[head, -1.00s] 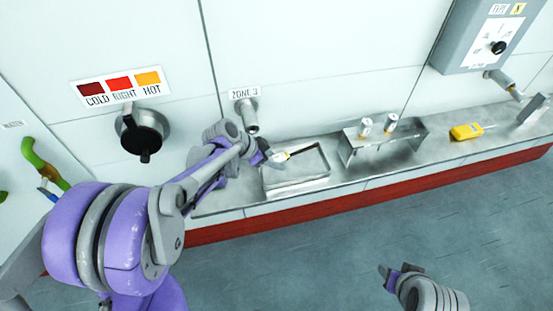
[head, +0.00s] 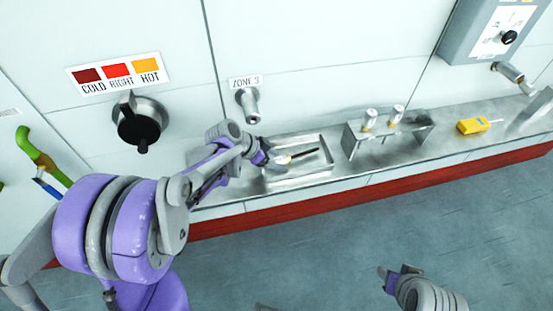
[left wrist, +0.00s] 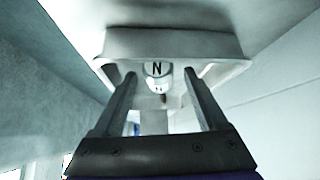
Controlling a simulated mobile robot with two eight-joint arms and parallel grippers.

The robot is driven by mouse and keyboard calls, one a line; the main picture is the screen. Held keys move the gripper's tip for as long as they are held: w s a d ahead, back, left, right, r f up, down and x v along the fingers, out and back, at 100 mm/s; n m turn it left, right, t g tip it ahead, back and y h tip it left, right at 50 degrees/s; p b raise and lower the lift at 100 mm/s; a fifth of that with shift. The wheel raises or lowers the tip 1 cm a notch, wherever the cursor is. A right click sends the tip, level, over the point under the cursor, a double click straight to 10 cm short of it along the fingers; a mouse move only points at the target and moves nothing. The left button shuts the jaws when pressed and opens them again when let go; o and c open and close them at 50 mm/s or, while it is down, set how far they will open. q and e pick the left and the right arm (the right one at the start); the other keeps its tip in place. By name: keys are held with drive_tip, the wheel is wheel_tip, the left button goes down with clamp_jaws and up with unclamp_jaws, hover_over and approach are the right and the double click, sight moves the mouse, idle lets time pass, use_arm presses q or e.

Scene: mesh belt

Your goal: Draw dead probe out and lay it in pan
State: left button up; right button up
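The probe, with a dark shaft (head: 303,153) and a pale head, lies tilted across the shallow metal pan (head: 327,158) on the ledge, shaft toward the right. In the left wrist view its white head (left wrist: 157,70), marked N, shows between the fingertips, with clear gaps on both sides. My left gripper (head: 267,154) is at the pan's left end, beside the head, and its fingers (left wrist: 159,75) are apart. The Zone 3 fitting (head: 250,105) on the wall above has nothing sticking out. My right gripper (head: 393,272) is far off over the floor; its finger gap is unclear.
A metal stand (head: 350,140) with two white-topped probes (head: 371,117) is right of the pan. A yellow meter (head: 472,126) lies further right on the ledge. A black knob (head: 138,125) sticks out of the wall at the left. Clear ledge lies between stand and meter.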

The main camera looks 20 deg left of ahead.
use_arm(q)
drive_tip(key=v, duration=1.1)
drive_tip(key=shift+p, duration=0.4)
drive_tip(key=shift+f, duration=0.1)
drive_tip(key=s+d+f+n+y, duration=0.1)
drive_tip(key=s+d+n+y, duration=0.1)
drive_tip(key=s, duration=0.7)
drive_tip(key=s+d+f+n+y, duration=0.2)
drive_tip(key=s+d+n+y, duration=0.1)
drive_tip(key=s+n, duration=0.4)
drive_tip(key=shift+s+d+y+p, duration=0.35)
drive_tip(key=shift+s+d, duration=0.45)
drive_tip(key=shift+s, duration=0.2)
